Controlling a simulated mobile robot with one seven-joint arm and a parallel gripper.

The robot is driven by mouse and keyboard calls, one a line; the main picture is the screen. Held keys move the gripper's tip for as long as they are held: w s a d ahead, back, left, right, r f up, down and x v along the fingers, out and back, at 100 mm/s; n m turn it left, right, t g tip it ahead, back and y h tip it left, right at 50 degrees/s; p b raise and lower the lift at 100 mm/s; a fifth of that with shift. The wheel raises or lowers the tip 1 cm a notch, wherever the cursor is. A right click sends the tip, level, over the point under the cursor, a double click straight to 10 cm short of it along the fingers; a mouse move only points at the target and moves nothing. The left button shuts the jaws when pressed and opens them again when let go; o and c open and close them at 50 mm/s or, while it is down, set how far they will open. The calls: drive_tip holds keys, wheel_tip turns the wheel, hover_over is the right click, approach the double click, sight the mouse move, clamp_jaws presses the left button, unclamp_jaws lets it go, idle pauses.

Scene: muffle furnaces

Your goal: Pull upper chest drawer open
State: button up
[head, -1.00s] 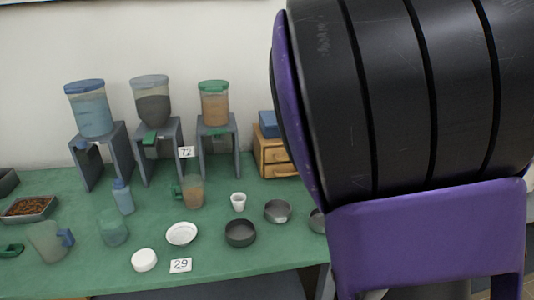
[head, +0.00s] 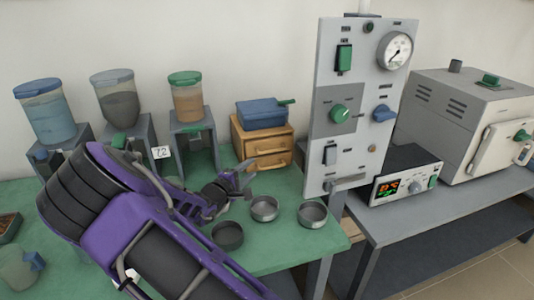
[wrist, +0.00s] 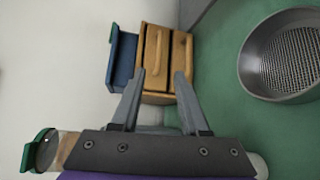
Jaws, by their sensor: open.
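The small wooden chest (head: 243,148) stands on the green table against the wall and has two drawers, both looking shut. Its upper drawer (head: 272,145) lies above the lower drawer (head: 277,162). In the wrist view the chest appears sideways, with the upper drawer (wrist: 151,50) and its curved handle on the left. My gripper (head: 248,175) is open and empty, just in front of the chest at its lower left. In the wrist view its fingertips (wrist: 157,76) point at the chest, apart from the handle.
A blue box (head: 262,114) sits on the chest. Metal bowls (head: 264,209) stand near the gripper, one a mesh-bottomed sieve (wrist: 285,55). Dispensers (head: 188,98) stand left; a control panel (head: 325,80) rises right.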

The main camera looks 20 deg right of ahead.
drive_tip(key=b+x, duration=0.1)
drive_tip(key=x, duration=1.3)
drive_tip(key=shift+w+d+b, duration=0.2)
drive_tip(key=shift+w+b, duration=0.15)
drive_tip(key=shift+f, duration=0.1)
clamp_jaws()
idle(0.5)
